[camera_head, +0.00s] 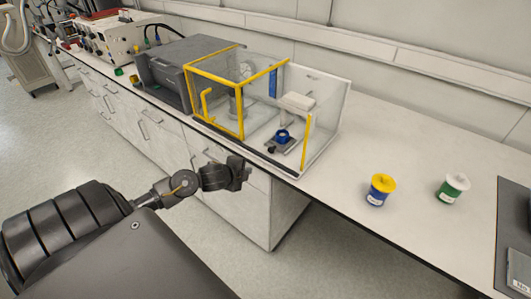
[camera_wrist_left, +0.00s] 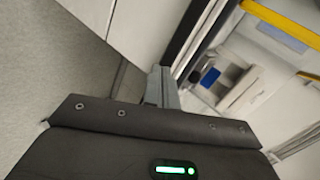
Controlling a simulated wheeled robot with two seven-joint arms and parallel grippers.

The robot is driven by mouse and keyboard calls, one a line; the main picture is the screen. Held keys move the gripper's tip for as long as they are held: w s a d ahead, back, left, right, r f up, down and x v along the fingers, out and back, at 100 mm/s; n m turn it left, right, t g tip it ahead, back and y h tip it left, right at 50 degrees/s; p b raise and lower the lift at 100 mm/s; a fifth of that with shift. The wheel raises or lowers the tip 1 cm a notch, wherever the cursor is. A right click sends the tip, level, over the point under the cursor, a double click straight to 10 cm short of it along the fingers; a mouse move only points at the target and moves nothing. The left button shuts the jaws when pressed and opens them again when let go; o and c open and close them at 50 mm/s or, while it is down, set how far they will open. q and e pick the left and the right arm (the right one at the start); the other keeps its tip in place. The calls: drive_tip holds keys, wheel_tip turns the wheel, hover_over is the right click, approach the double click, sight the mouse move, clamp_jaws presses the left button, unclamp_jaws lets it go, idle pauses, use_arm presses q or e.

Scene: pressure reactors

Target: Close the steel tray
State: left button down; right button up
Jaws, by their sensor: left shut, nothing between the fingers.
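A small steel tray (camera_head: 271,147) sits low at the open front of a clear-walled, yellow-edged enclosure (camera_head: 240,115). A blue round piece (camera_head: 283,136) is on it, under a pale block (camera_head: 297,102). In the left wrist view a blue patch (camera_wrist_left: 210,77) shows inside the enclosure, past the fingers; I cannot make out the tray's outline there. My left gripper (camera_head: 246,172) is shut and empty, in front of the bench edge and apart from the tray, to its lower left. Its fingers (camera_wrist_left: 160,90) also show in the left wrist view. My right gripper is not in view.
A dark grey box (camera_head: 180,75) stands left of the enclosure. Bench space between enclosure and jars is clear.

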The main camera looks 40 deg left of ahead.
sight(270, 152)
use_arm(q)
wheel_tip(270, 152, up, 8)
drive_tip(key=d+m+t, duration=0.1)
drive_tip(key=d+m, duration=0.1)
drive_tip(key=m, duration=0.1)
drive_tip(key=shift+n, duration=0.3)
drive_tip(key=x, duration=1)
drive_tip(key=shift+w+f+p, duration=0.1)
drive_tip(key=shift+w+p, duration=0.3)
drive_tip(key=shift+w, duration=0.05)
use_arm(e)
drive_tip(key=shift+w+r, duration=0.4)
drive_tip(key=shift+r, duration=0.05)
